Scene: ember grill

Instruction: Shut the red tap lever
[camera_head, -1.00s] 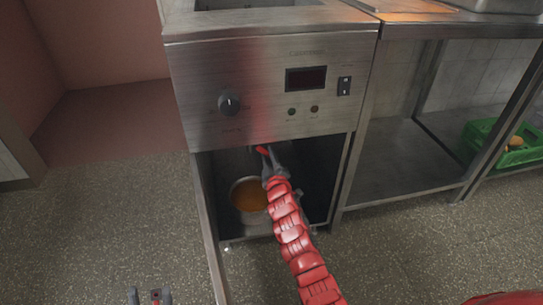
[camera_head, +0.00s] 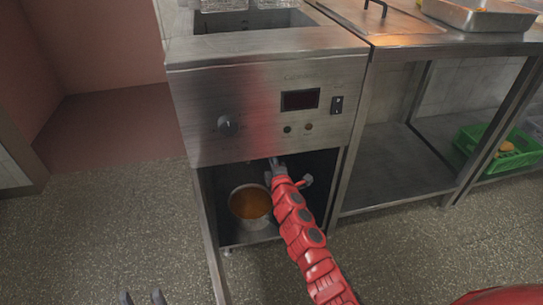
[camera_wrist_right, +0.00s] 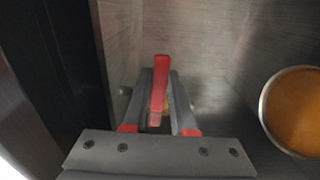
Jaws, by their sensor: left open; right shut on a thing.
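The red tap lever (camera_wrist_right: 160,84) stands between the fingers of my right gripper (camera_wrist_right: 159,105) in the right wrist view. The fingers are shut on it. In the head view, my right gripper (camera_head: 274,169) reaches into the open cabinet under the fryer (camera_head: 240,90), just below its control panel. The lever's red cannot be made out there; the gripper and panel edge hide most of the tap. My left gripper (camera_head: 142,297) is open and empty at the bottom left edge of the head view, over the floor.
A pot (camera_head: 237,191) of orange-brown liquid stands inside the cabinet, left of my right arm; it also shows in the right wrist view (camera_wrist_right: 265,104). Cabinet walls are close around. A steel table (camera_head: 400,165) with a green crate (camera_head: 490,158) on its lower shelf stands right. Floor at left is clear.

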